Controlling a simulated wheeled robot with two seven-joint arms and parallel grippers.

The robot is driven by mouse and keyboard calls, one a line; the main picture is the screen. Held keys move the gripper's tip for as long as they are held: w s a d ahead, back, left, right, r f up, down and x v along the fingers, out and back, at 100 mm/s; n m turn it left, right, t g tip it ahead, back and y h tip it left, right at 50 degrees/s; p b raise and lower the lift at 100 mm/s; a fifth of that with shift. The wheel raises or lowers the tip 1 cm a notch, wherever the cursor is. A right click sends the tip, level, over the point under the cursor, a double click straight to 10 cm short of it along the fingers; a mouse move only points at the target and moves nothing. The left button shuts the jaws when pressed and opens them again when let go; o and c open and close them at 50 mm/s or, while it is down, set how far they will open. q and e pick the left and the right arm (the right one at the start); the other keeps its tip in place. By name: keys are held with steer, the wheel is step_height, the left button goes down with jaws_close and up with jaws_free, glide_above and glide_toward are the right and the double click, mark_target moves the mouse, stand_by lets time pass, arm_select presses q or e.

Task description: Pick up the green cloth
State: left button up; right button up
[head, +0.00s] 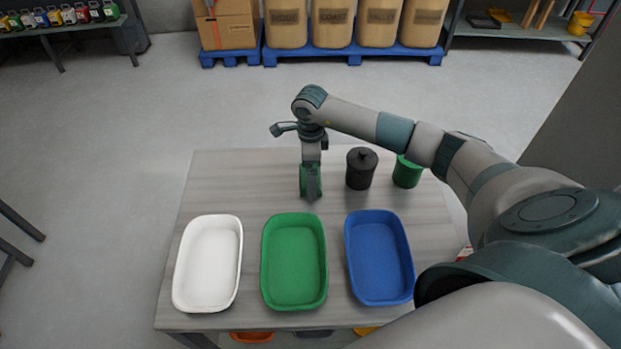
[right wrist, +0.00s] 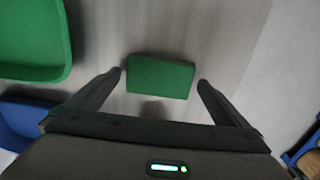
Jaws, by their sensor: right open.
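The green cloth (right wrist: 160,77) shows in the right wrist view as a small flat rectangle on the grey table, between my fingertips. In the head view, my right gripper (head: 312,190) points down over the table behind the green tray, and green shows around it; most of the cloth (head: 304,178) is hidden there. My right gripper is open, one finger toward each end of the cloth, with small gaps in the right wrist view. I cannot tell its exact height above the cloth. My left gripper is in neither view.
White (head: 207,264), green (head: 294,262) and blue (head: 379,258) trays line the table's front. A black lidded canister (head: 361,168) and a green container (head: 407,171) stand right of the gripper. The table's back left is clear.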

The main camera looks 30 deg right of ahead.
steer(key=c, duration=1)
steer(key=shift+r, duration=0.15)
steer(key=shift+r, duration=0.2)
steer(key=shift+r+b, duration=2.05)
steer(key=shift+r, duration=2.65)
steer(key=shift+o, duration=0.6)
